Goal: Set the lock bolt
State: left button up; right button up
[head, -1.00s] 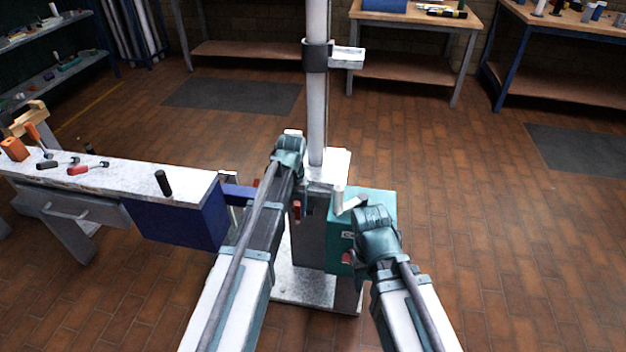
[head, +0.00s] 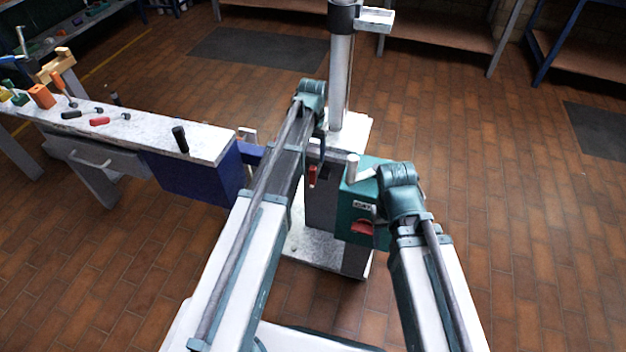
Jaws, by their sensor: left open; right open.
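The white mast (head: 340,85) stands upright on its base, with a dark collar (head: 342,17) and a pale bracket (head: 375,19) near the top of the view. A red-handled part (head: 312,175) shows at the mast's foot; I cannot tell whether it is the lock bolt. A teal box (head: 352,205) with a crank (head: 353,167) and a red part (head: 362,227) stands beside it. My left gripper (head: 312,97) is at the mast's left, open, its fingers mostly hidden by the wrist. My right gripper (head: 401,184) is at the teal box's right, open, fingers mostly hidden.
A bench (head: 210,143) at the left carries a black cylinder (head: 180,139), an orange block (head: 41,96) and several hand tools. A blue block (head: 195,178) fills its right end, close to the mast base. The brick floor (head: 520,200) at the right is clear.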

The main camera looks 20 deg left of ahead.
aim_at(313, 176)
pick_arm(q)
notch_tip(313, 176, down, 11)
jog(key=b, duration=1)
grip_shut()
dwell(0.9)
